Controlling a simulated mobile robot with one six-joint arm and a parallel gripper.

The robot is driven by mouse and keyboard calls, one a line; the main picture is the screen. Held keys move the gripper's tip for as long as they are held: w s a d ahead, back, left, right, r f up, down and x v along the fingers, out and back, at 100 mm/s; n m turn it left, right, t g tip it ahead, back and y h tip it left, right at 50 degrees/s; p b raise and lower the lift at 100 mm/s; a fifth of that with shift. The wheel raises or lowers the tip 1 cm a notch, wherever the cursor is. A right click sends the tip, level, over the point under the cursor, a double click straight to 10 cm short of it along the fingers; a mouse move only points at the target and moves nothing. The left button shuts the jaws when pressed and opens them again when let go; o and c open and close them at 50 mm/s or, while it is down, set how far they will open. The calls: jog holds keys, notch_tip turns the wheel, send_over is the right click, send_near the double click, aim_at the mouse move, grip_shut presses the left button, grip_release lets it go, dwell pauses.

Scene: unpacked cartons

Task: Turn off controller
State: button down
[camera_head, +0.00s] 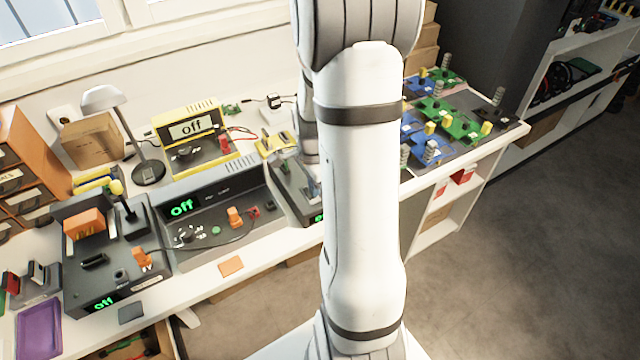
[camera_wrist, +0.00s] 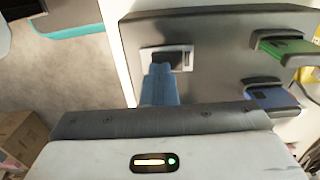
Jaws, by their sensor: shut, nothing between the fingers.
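In the wrist view a dark grey box (camera_wrist: 215,28), which I take to be the controller, has a black rocker switch in a light metal plate (camera_wrist: 181,52). My gripper (camera_wrist: 160,72) is shut, with its blue-grey fingers together at the lower left of the switch and overlapping part of the plate. I cannot tell whether they touch it. A green piece (camera_wrist: 285,47) and a blue piece (camera_wrist: 270,97) stick out of the box's right side. In the head view a dark device (camera_head: 290,192) with a green display is partly hidden by my arm.
A grey unit (camera_head: 215,205), a dark device (camera_head: 85,270) and a yellow unit (camera_head: 190,145) read "off" on the bench. Green and blue boards (camera_head: 440,115) lie at the bench's right. The floor (camera_head: 540,230) is clear there.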

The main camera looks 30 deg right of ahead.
jog(key=shift+a+f, duration=0.3)
jog(key=shift+f, duration=0.2)
jog(key=shift+w, duration=0.1)
jog(key=shift+r, duration=0.2)
notch_tip(320, 180, up, 15)
jog(key=p, duration=0.3)
jog(key=shift+s+d+f+p, duration=0.2)
jog(key=shift+d+p, duration=0.1)
